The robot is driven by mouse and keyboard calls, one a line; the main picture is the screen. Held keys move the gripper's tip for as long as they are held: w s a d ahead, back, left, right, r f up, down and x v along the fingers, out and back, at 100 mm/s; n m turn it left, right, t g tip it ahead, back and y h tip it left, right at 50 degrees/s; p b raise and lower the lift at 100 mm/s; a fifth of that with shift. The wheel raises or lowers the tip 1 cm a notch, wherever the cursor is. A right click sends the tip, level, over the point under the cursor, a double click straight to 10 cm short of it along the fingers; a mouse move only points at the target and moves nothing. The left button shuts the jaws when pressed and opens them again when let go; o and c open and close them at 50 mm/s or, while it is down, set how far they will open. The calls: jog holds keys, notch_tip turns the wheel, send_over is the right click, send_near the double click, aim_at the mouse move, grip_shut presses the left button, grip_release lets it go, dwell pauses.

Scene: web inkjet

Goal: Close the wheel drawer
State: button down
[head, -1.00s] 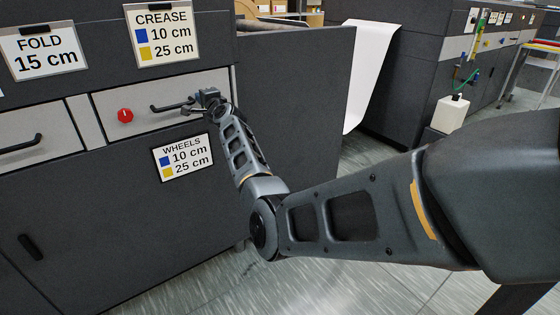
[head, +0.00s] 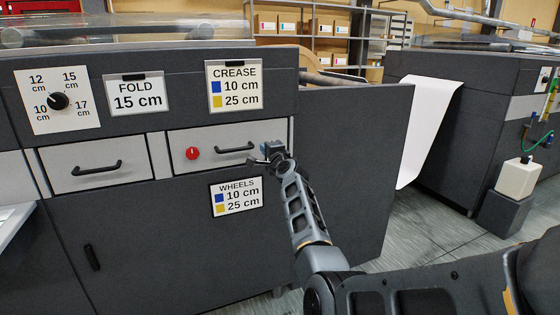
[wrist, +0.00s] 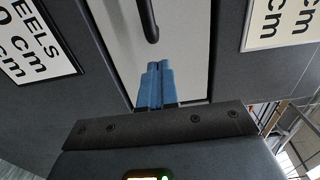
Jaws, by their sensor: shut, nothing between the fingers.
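The wheel drawer (head: 225,138) has a light grey front with a red knob (head: 192,153) at its left and a black bar handle (head: 234,149). It sits above the "WHEELS 10 cm 25 cm" label (head: 236,196). Its front looks about flush with the dark machine face. My gripper (head: 264,160) is just below and right of the handle, near the drawer's right end. In the wrist view my gripper's blue fingers (wrist: 159,66) are together and empty, facing the pale drawer front (wrist: 187,40). The handle (wrist: 148,18) is beyond their tips. I cannot tell whether the tips touch the front.
A second drawer (head: 97,158) with a black handle is to the left. A dial (head: 58,101) and "FOLD" sign (head: 139,94) are above it. A dark side panel (head: 352,165) juts out at the right. Floor (head: 425,225) shows beyond it.

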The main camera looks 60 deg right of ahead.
jog(key=p+v, duration=0.2)
jog(key=v, duration=0.6)
jog(key=shift+s+a, duration=0.3)
jog(key=s+a+f+n+y+p, duration=0.2)
jog(key=s+a+f+n, duration=0.45)
jog(key=s+a, duration=0.45)
jog(key=s+a+f+n+y+p, duration=0.1)
jog(key=s+a+f+n+y, duration=0.1)
jog(key=s+a+f+n, duration=0.7)
jog(key=s+a+r+n+y+p, duration=0.1)
jog(key=s+a+r+n+y, duration=0.1)
jog(key=s+a+r, duration=0.3)
jog(key=s+a+r+n+y+p, duration=0.1)
jog(key=s+a+r+n, duration=0.3)
jog(key=s+a, duration=0.7)
jog(key=s+a+r+n+y+p, duration=0.1)
jog(key=s+a+r+n+y, duration=0.2)
jog(key=s+a+r, duration=0.5)
jog(key=shift+s+a, duration=0.45)
jog(key=shift+a, duration=0.05)
